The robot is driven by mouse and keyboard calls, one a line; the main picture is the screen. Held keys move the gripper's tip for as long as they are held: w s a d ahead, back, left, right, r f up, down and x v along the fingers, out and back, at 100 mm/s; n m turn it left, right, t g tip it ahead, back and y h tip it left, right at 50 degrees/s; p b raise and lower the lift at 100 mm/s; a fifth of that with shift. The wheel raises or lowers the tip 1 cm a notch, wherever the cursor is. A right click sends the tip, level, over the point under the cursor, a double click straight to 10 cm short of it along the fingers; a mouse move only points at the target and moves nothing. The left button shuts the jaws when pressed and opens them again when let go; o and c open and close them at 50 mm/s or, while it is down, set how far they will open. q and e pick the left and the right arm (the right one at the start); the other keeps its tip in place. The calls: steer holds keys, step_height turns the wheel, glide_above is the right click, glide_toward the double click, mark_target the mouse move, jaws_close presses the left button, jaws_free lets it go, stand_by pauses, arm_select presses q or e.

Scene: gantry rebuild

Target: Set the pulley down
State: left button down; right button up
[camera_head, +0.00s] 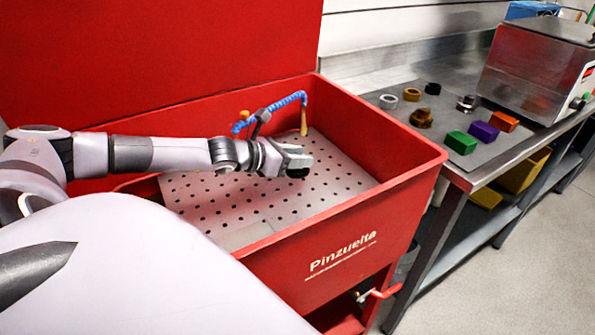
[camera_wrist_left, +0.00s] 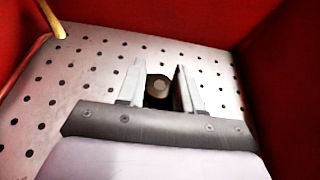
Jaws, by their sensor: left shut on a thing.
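My left gripper (camera_head: 299,162) is over the perforated grey floor inside the red parts washer (camera_head: 415,170). In the left wrist view my left gripper (camera_wrist_left: 158,82) is shut on a dark round part, the pulley (camera_wrist_left: 160,84), with a paler centre. The pulley shows as a small dark shape in the head view (camera_head: 298,172), mostly hidden by the fingers. It is above the perforated plate (camera_wrist_left: 105,55); I cannot tell whether it touches it. My right gripper is not in view.
A blue segmented hose (camera_head: 285,102) with a tan nozzle (camera_head: 304,122) hangs in the washer. On the steel bench (camera_head: 400,95) stand several rings and parts, green (camera_head: 460,142), purple (camera_head: 484,131) and orange (camera_head: 504,121) blocks, and a metal box (camera_head: 535,70). The plate around the gripper is clear.

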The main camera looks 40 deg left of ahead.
arm_select(q)
step_height(320, 180, down, 2)
steer(key=shift+f, duration=2.25)
steer(key=shift+f+b, duration=0.2)
steer(key=shift+b, duration=0.25)
steer(key=c, duration=0.7)
jaws_free()
steer(key=shift+c, duration=0.2)
steer(key=shift+r+p, duration=0.2)
steer(key=shift+p, duration=0.1)
